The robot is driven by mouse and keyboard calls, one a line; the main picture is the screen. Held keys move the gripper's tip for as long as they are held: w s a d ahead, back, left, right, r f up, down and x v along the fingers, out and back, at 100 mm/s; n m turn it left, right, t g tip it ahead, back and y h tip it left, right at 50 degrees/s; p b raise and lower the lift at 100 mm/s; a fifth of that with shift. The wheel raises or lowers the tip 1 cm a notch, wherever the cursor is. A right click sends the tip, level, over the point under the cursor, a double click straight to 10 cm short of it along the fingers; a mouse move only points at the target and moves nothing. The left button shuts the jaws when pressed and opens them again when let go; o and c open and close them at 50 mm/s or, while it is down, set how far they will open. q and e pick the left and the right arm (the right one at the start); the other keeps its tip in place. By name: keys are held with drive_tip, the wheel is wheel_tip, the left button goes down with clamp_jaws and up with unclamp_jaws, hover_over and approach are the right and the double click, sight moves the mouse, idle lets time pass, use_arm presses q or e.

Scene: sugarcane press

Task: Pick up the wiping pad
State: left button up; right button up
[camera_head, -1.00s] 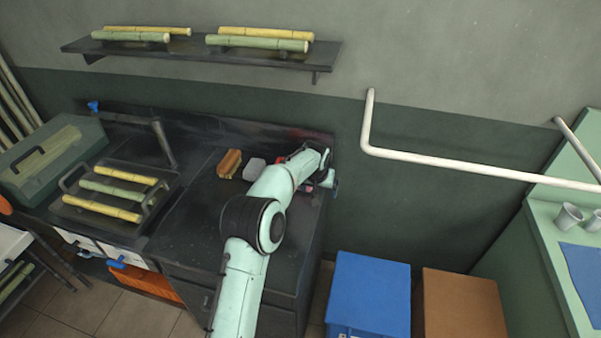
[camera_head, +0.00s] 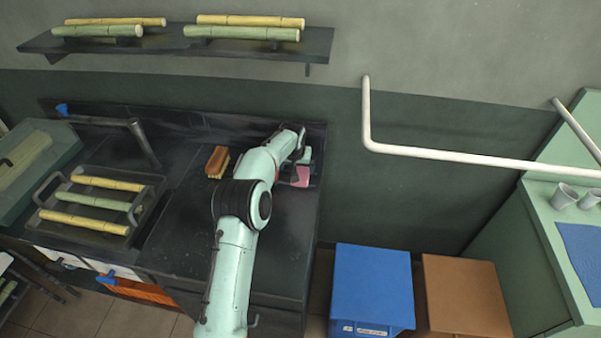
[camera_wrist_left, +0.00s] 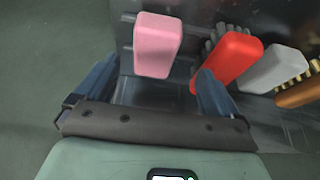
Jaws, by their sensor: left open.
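A pink pad (camera_head: 301,177), which looks like the wiping pad, lies on the dark counter near its right end. In the left wrist view the pink pad (camera_wrist_left: 157,45) sits ahead of the gap between my fingers, a little above its middle. My left gripper (camera_wrist_left: 157,80) is open with nothing held. In the head view my left gripper (camera_head: 305,158) is by the pad, partly hidden by my own wrist. A red-topped brush (camera_wrist_left: 227,60) with dark bristles lies close beside the right finger in the wrist view. My right gripper is not in view.
A grey-white block (camera_wrist_left: 273,70) and a brown brush (camera_head: 217,162) lie beyond the red brush. A tray (camera_head: 97,211) of sugarcane stands left on the counter (camera_head: 190,245). A white pipe (camera_head: 440,156) runs along the wall. Blue (camera_head: 371,280) and brown (camera_head: 460,290) boxes stand right.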

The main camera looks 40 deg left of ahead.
sight(300, 173)
use_arm(q)
drive_tip(key=shift+x, duration=1.2)
drive_tip(key=x, duration=0.2)
drive_tip(key=p+x, duration=0.1)
drive_tip(key=x, duration=0.1)
drive_tip(key=shift+w+d+f, duration=0.15)
drive_tip(key=shift+d, duration=0.25)
drive_tip(key=shift+w+a+f, duration=0.1)
drive_tip(key=shift+w+f, duration=0.05)
drive_tip(key=shift+f, duration=0.2)
drive_tip(key=shift+c, duration=0.9)
drive_tip(key=c, duration=0.9)
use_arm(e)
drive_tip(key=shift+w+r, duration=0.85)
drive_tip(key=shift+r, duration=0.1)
